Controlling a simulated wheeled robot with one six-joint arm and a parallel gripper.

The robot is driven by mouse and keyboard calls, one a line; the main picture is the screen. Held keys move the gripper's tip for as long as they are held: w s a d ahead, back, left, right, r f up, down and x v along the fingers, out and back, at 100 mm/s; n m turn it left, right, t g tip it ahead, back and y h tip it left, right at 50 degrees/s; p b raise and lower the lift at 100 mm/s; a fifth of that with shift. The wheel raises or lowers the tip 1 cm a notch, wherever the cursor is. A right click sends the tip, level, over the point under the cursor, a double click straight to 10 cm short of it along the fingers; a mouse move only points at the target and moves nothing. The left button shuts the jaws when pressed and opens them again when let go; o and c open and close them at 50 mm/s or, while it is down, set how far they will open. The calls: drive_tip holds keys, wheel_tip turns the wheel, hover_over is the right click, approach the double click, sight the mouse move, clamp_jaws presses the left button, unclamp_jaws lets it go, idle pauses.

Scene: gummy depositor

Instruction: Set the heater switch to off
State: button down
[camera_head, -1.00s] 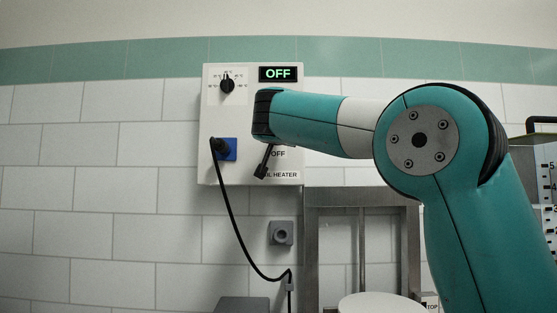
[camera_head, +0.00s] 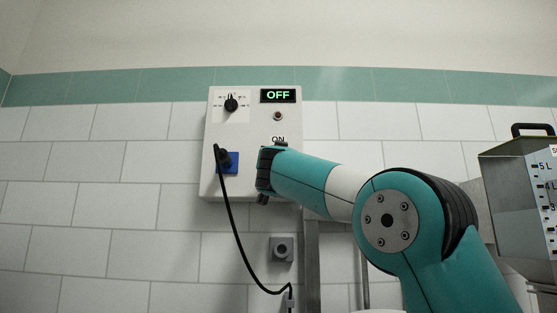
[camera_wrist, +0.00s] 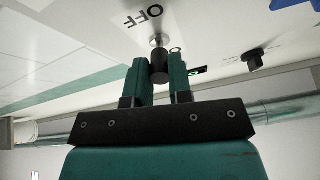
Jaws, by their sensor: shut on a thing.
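The heater control box (camera_head: 258,180) is a pale panel on the tiled wall. Its display (camera_head: 278,96) reads OFF in green. The ON label (camera_head: 278,139) shows just above my arm, which hides the switch and the OFF label in the head view. In the wrist view the switch lever (camera_wrist: 159,62), dark with a metal base, stands beside the OFF label (camera_wrist: 143,17). My gripper (camera_wrist: 160,80) is shut on the lever, with one finger on each side.
A black dial (camera_head: 231,105) and a small unlit-looking lamp (camera_head: 278,116) are on the box. A black cable (camera_head: 237,240) hangs from a plug at the blue socket (camera_head: 234,163). A graduated metal container (camera_head: 515,200) stands at the right.

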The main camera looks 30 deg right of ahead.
drive_tip(key=c, duration=1)
unclamp_jaws()
drive_tip(key=shift+c, duration=0.2)
drive_tip(key=b+v, duration=0.7)
drive_tip(key=v, duration=1)
drive_tip(key=shift+s+b, duration=0.25)
drive_tip(key=shift+b, duration=0.05)
